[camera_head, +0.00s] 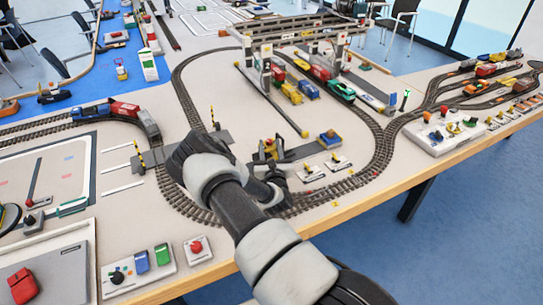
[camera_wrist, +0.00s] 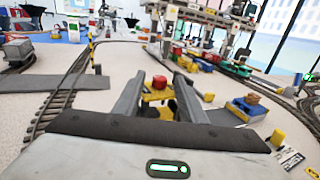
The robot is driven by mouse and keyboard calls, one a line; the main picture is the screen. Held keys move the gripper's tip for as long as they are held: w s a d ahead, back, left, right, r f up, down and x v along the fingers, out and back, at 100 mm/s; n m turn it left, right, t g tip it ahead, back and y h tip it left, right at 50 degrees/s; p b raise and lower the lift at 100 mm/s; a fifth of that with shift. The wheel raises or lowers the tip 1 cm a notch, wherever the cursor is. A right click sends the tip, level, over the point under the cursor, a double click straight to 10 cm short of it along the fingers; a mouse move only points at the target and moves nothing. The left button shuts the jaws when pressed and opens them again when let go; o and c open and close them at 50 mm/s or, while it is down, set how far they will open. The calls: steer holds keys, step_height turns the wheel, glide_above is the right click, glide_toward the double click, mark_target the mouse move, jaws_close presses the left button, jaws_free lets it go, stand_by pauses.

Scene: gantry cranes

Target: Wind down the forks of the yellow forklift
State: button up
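The yellow forklift (camera_head: 269,149) stands inside the curve of the track, partly hidden behind my arm in the head view. In the wrist view the yellow forklift (camera_wrist: 156,97) shows between and beyond my two fingers. A red rounded part (camera_wrist: 160,82) sits at its top; I cannot tell whether this is a crank or knob. The forks cannot be made out clearly. My gripper (camera_wrist: 158,88) is open, its two fingers apart with nothing visibly clasped. In the head view my gripper (camera_head: 277,179) is close to the forklift's near side, largely covered by the arm.
Railway track (camera_head: 180,200) curves around the near side. A gantry crane (camera_head: 300,35) stands behind, over several coloured wagons.

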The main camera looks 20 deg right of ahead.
steer(key=v, duration=1.7)
